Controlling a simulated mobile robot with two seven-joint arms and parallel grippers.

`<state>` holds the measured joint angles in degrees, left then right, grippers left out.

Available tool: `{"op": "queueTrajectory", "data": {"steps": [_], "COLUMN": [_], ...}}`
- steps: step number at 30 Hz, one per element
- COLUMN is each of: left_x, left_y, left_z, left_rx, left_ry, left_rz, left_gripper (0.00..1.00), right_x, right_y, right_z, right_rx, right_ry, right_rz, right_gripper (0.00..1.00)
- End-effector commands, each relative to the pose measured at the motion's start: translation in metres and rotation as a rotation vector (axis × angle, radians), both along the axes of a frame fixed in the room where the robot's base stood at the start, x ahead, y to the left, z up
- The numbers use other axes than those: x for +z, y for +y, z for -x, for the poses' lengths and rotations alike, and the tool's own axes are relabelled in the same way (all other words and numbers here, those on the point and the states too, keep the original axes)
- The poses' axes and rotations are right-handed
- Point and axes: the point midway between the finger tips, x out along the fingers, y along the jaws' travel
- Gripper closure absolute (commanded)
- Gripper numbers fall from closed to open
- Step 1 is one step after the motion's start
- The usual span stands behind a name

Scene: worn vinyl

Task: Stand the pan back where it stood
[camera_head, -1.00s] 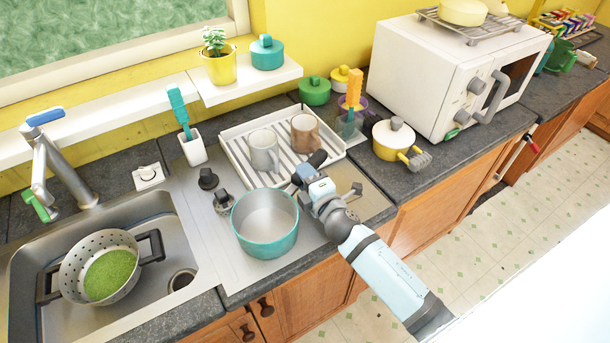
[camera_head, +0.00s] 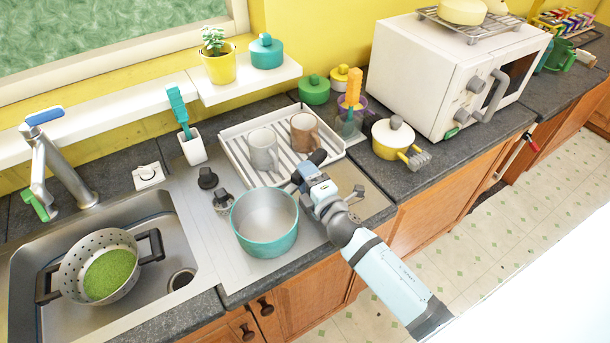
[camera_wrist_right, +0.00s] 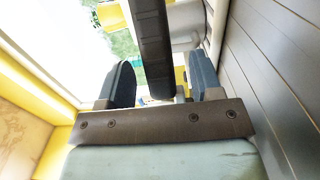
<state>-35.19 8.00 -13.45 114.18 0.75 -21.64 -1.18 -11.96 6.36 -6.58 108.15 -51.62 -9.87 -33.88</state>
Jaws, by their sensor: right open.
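The pan (camera_head: 265,226) is teal with a pale grey inside. It stands upright on the steel surface right of the sink, its dark handle pointing up and right toward the dish rack. My right gripper (camera_head: 302,183) is at the handle, just right of the pan's rim. In the right wrist view, the dark handle (camera_wrist_right: 152,45) runs between the two fingers of my right gripper (camera_wrist_right: 160,75), with gaps on both sides; the jaws are open. The gripper hides part of the handle in the head view. My left gripper is not in view.
A white dish rack (camera_head: 232,150) with two mugs stands behind the pan. Two dark knobs (camera_head: 207,179) are left of it. The sink (camera_head: 130,312) holds a colander (camera_head: 72,270). A yellow lidded pot (camera_head: 388,148) and a microwave (camera_head: 420,80) are to the right.

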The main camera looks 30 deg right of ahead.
Motion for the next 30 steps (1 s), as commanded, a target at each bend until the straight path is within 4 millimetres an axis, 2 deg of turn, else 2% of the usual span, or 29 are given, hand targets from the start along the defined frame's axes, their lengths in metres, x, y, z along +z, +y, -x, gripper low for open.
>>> {"op": "queueTrajectory", "data": {"steps": [30], "left_x": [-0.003], "left_y": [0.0], "left_z": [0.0], "left_rx": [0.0], "left_ry": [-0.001], "left_rz": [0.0], "left_gripper": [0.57], "right_x": [0.001], "right_y": [0.0], "right_z": [0.041], "right_rx": [0.0], "right_ry": [-0.001], "right_rz": [0.0], "right_gripper": [0.41]}}
